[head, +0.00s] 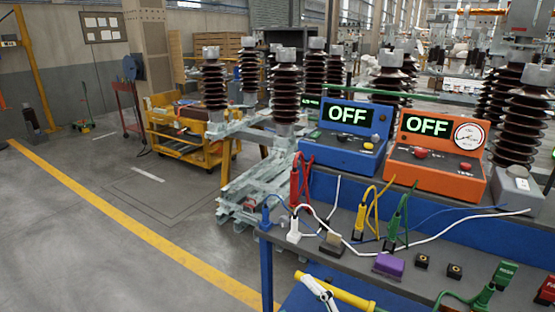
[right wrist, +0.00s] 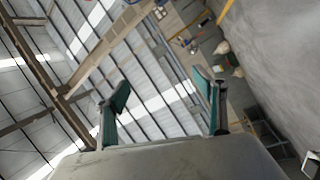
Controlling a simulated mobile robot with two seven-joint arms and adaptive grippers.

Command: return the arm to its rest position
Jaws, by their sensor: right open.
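My right gripper (right wrist: 162,92) shows in the right wrist view. Its two fingers with green pads stand wide apart, and nothing is between them. Behind the fingers are roof beams and bright roof panels, with part of the hall at the upper right. The fingers touch nothing that I can see. In the head view I cannot make out either gripper. My left gripper is in neither view.
A workbench (head: 420,275) with cables and clamps fills the lower right. A blue box (head: 345,150) and an orange box (head: 437,170), both reading OFF, stand behind it. Ribbed insulators (head: 285,95) stand beyond. Open floor (head: 80,245) with a yellow line lies left.

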